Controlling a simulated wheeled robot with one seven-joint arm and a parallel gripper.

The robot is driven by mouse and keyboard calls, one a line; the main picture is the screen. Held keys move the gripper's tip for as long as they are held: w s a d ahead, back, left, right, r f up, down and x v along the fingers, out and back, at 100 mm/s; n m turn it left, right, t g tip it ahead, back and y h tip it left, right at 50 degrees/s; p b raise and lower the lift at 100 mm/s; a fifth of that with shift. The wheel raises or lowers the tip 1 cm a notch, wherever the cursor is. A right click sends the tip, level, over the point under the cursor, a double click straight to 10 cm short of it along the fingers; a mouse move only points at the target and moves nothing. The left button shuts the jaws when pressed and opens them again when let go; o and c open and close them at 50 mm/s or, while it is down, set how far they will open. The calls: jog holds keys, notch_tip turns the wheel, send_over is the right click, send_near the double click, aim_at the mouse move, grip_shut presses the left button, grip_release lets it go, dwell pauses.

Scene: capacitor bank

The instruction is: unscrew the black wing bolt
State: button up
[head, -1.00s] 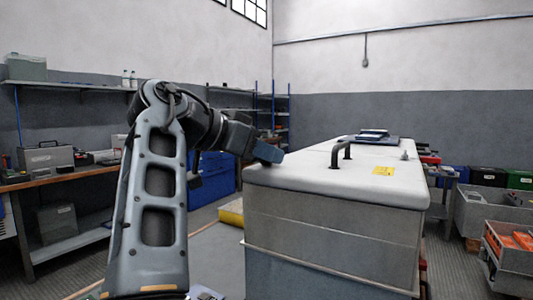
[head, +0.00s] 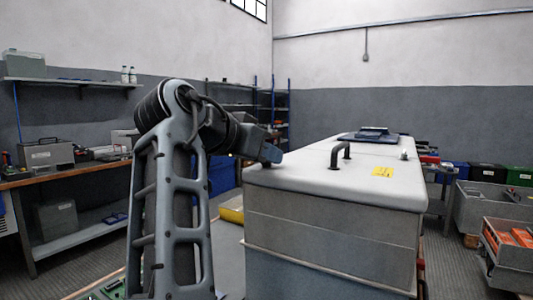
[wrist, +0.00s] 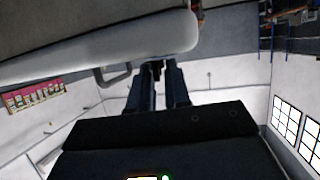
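The black wing bolt (head: 265,164) appears as a small dark shape at the near left corner of the white lid (head: 315,178), mostly hidden by my gripper. My gripper (head: 271,153) is at that corner, tilted down, with its fingertips right by the bolt. In the wrist view, my gripper's two blue-grey fingers (wrist: 158,84) stand a little apart. A small black part, which looks like the bolt (wrist: 157,66), shows between their tips, against the lid's edge (wrist: 150,42). I cannot tell whether the fingers press on it.
A dark bent handle (head: 339,154) stands on the lid, with a yellow label (head: 382,172) and a dark flat device (head: 369,136) farther along. A small metal stud (head: 404,156) is at the lid's right. A workbench (head: 70,173) is at left; crates (head: 490,210) stand at right.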

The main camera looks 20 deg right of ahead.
jog(key=shift+o, duration=1)
jog(key=v, duration=0.7)
jog(key=shift+a+r+p, duration=0.2)
jog(key=shift+a+p, duration=0.15)
jog(key=shift+p, duration=0.1)
jog(key=shift+s, duration=0.15)
